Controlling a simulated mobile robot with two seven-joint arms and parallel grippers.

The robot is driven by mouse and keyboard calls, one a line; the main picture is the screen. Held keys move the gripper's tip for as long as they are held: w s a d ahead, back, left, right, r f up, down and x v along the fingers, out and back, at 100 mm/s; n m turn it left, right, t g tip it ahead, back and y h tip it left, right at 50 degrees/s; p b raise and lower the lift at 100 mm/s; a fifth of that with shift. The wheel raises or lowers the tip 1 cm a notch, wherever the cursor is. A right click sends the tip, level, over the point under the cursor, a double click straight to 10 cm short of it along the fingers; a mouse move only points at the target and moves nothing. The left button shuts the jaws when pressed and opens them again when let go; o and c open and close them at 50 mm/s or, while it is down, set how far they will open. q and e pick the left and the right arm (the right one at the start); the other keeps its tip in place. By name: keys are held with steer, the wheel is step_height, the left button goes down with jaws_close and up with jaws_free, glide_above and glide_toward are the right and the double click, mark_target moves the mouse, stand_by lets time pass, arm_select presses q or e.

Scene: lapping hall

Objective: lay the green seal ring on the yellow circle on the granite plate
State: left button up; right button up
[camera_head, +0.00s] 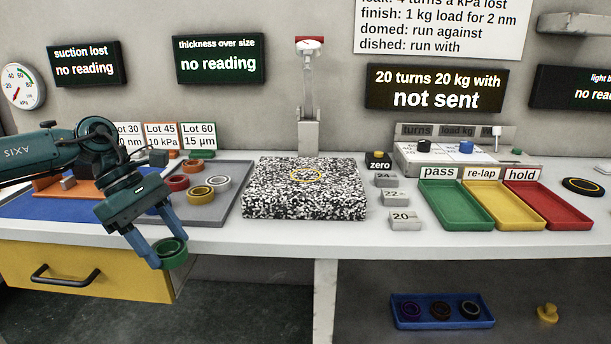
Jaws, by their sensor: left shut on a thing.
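The green seal ring (173,254) is held between the fingertips of my left gripper (168,252), which is shut on it. The gripper hangs in front of the table's front edge, above the drawer front, left of the granite plate. The speckled granite plate (305,203) stands on the middle of the table. The yellow circle (308,175) is marked on its top, with nothing seen lying on it. My right gripper is not in view.
A grey tray (228,205) with several rings lies left of the plate. Weight blocks (405,218) stand right of the plate, then green (455,207), yellow and red trays. A gauge stand (309,110) rises behind the plate. A blue tray (443,322) sits below the table.

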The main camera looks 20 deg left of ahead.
arm_select(q)
steer(key=shift+s+a+f+n, duration=0.4)
steer(key=shift+s+a+f, duration=0.35)
steer(key=shift+f, duration=0.1)
steer(key=shift+s+f+t, duration=0.25)
steer(key=shift+f+t, duration=0.05)
steer(key=shift+f, duration=0.5)
steer(key=shift+s+d+f, duration=0.2)
steer(key=shift+s+f, duration=0.05)
steer(key=shift+f, duration=0.5)
steer(key=shift+f, duration=0.1)
steer(key=shift+d+f, duration=0.15)
steer(key=shift+d, duration=0.15)
